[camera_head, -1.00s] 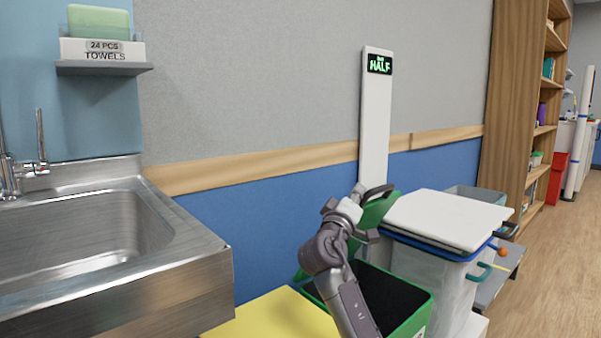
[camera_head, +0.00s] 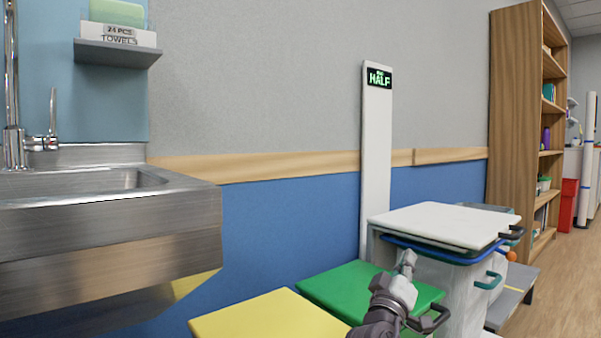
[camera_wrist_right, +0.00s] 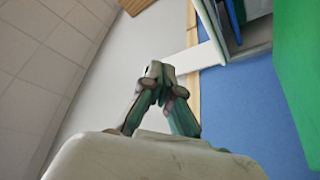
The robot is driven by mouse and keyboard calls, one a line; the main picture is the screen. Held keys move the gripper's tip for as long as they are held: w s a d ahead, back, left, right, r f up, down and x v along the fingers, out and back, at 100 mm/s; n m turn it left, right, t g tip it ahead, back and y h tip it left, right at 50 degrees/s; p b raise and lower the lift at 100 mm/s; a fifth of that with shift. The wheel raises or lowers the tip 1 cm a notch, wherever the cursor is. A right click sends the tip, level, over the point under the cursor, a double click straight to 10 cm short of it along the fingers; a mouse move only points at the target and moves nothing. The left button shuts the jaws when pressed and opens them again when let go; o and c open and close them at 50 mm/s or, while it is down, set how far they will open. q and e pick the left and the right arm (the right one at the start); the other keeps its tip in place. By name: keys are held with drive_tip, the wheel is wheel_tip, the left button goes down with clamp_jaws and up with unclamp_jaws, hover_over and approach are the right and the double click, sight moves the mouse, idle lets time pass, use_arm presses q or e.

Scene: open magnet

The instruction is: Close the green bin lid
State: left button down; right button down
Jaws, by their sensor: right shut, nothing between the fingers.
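The green bin's lid (camera_head: 345,288) lies flat over the bin's top in the head view, and no opening shows. Its dark handle (camera_head: 430,319) is at the front right edge. The lower bin body is out of frame. My right gripper (camera_head: 407,260) is above the lid's right part, pointing up and away, with its fingers together and empty. The wrist view shows the same closed fingertips (camera_wrist_right: 157,72), with a green surface (camera_wrist_right: 298,75) at the right edge, apart from them. My left gripper is not in view.
A yellow lid (camera_head: 265,318) lies left of the green one. A white-lidded bin (camera_head: 440,224) with a blue rim stands right, close to my right gripper. A tall white post (camera_head: 376,170) reading HALF stands behind. A metal sink (camera_head: 110,235) is at left.

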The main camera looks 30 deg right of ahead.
drive_tip(key=shift+s+f, duration=0.3)
drive_tip(key=shift+f, duration=0.15)
